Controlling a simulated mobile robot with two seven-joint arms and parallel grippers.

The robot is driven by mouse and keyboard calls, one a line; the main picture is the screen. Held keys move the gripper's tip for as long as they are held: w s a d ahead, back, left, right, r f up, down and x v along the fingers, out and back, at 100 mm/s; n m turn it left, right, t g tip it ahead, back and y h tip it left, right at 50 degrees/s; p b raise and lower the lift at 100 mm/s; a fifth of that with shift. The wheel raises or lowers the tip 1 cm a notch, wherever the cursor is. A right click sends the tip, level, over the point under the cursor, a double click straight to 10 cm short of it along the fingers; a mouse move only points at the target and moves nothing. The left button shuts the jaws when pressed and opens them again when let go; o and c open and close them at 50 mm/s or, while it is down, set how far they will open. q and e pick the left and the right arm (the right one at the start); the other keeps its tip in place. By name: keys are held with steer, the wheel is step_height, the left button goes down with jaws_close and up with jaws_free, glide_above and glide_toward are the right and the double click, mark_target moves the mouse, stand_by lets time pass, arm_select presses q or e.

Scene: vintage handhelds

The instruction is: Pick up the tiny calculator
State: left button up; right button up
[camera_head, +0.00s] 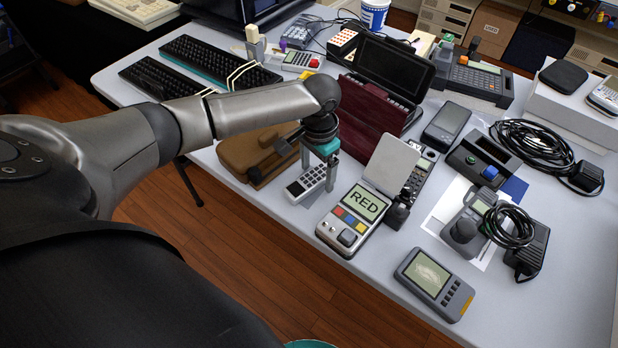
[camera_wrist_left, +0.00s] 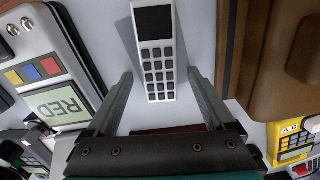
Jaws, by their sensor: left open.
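The tiny calculator (camera_head: 307,181) is a slim white device with dark keys and a dark screen, lying flat on the table near its front edge. In the left wrist view the calculator (camera_wrist_left: 158,58) lies between and beyond my left gripper's fingertips (camera_wrist_left: 158,75). In the head view my left gripper (camera_head: 319,168) points down over the calculator, with its fingers apart and nothing held. I cannot tell the exact height of the fingertips above the table. My right gripper is not seen.
A brown leather case (camera_head: 248,152) lies close on the left. A grey handheld showing "RED" (camera_head: 353,218) lies close on the right. A dark red case (camera_head: 372,118) stands behind.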

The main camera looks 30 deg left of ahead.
arm_select(q)
jaws_close()
stand_by(0.7)
